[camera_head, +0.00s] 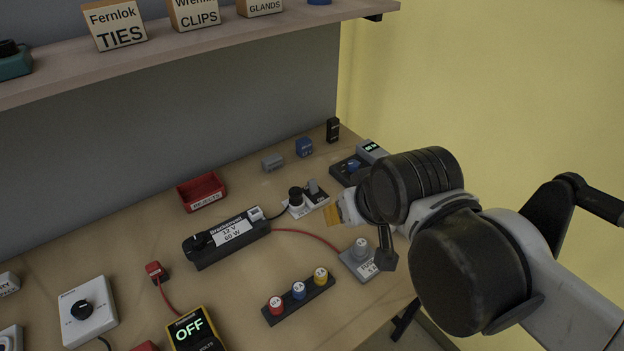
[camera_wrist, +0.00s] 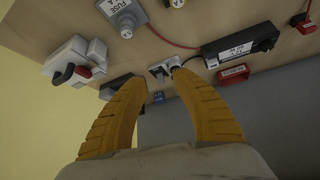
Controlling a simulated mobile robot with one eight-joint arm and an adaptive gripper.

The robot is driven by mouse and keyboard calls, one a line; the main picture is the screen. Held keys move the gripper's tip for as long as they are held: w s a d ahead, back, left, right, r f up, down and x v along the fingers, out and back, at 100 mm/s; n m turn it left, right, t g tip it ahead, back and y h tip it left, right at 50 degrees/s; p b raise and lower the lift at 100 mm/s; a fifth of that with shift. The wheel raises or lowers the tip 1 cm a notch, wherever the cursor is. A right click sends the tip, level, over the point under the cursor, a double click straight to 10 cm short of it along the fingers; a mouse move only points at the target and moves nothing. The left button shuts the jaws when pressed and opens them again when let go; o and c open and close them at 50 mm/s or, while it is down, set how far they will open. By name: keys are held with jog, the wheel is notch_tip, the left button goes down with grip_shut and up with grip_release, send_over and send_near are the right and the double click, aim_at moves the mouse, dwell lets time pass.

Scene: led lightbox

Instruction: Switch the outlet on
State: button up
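The outlet (camera_head: 318,200) is a small white box on the bench, right of the black power supply. A black plug (camera_head: 295,196) with a cord sits in its left part, and a small dark grey piece, perhaps its switch, stands at its right part; the switch position is too small to tell. My gripper (camera_head: 334,213) is just right of the outlet, nearer the camera, mostly hidden by my arm. In the wrist view my gripper (camera_wrist: 162,82) has two yellow fingers spread apart and empty. The outlet (camera_wrist: 158,71) shows just beyond and between their tips.
The black power supply (camera_head: 228,239), a red bin (camera_head: 202,191) and a grey fuse block (camera_head: 360,260) surround the outlet. A grey device on a dark base (camera_head: 348,171) stands behind my gripper. A red cable crosses the bench. A meter (camera_head: 195,330) reads OFF. A shelf hangs above.

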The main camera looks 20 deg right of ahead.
jog(key=w+r+n+g+p, duration=0.15)
jog(key=w+r, duration=0.25)
jog(key=w, duration=0.4)
jog(key=n+g+p, duration=0.2)
jog(key=g+p, duration=0.1)
jog(key=g, duration=0.2)
send_near(312, 180)
notch_tip(312, 180, down, 10)
jog(key=b, duration=0.3)
jog(key=shift+w+f, duration=0.2)
jog(key=shift+f, duration=0.05)
grip_shut()
